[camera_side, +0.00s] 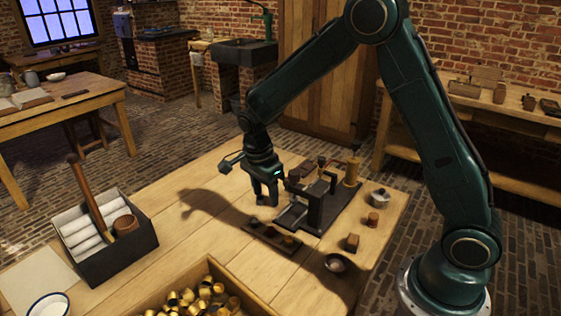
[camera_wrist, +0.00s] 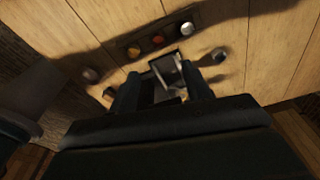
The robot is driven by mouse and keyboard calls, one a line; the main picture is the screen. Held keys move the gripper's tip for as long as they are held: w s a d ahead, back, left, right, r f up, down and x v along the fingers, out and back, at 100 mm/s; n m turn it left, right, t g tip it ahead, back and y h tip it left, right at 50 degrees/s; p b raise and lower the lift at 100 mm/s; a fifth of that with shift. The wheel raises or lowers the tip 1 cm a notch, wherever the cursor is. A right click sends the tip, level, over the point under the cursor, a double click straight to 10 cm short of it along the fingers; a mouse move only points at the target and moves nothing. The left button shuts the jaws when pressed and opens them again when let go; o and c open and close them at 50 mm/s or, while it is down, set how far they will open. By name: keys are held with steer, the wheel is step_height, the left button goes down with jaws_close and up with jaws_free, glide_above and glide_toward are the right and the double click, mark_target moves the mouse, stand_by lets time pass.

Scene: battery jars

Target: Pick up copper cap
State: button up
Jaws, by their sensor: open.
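A copper-orange round piece (camera_wrist: 158,40), which looks like the copper cap, sits in the middle of a dark narrow tray (camera_wrist: 172,33) in the wrist view. My gripper (camera_side: 267,202) is open and empty, pointing down above the table behind the tray. Its two fingers also show in the wrist view (camera_wrist: 163,88), apart from the tray.
A dark press-like fixture (camera_side: 318,205) with a brass post (camera_side: 352,172) stands right of my gripper. A crate of brass pieces (camera_side: 258,303) is in front. A box with white rolls (camera_side: 115,262) stands left. A small bowl (camera_side: 337,263) lies right of the tray.

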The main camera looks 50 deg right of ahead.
glide_above(269, 234)
steer(key=f, duration=0.7)
steer(key=shift+w+d+f, duration=0.15)
steer(key=shift+w+d, duration=0.1)
steer(key=shift+d, duration=0.15)
steer(key=shift+s+d+f, duration=0.1)
steer(key=shift+f, duration=2.5)
steer(key=c, duration=1)
